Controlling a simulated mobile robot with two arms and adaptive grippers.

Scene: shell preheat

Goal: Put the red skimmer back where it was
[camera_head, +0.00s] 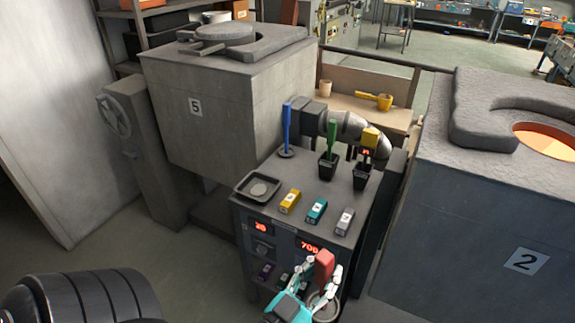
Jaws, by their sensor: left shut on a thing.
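The red skimmer shows as a red handle (323,267) at the bottom centre, in front of the dark control cabinet (249,215). My left gripper (316,278) is shut on it, with its pale fingers on both sides of the red part. The lower end of the skimmer is hard to make out behind the fingers. On the cabinet top, a blue-handled tool (287,130) stands on a small round base. A green-handled tool (332,137) and a yellow-handled tool (369,138) stand in black cups. My right gripper is not in view.
A square dark tray (243,197) and yellow (290,201), teal (317,211) and grey (345,221) blocks lie on the cabinet top. Furnace 5 (215,125) stands behind left. Furnace 2 (470,235), its opening glowing orange, stands right.

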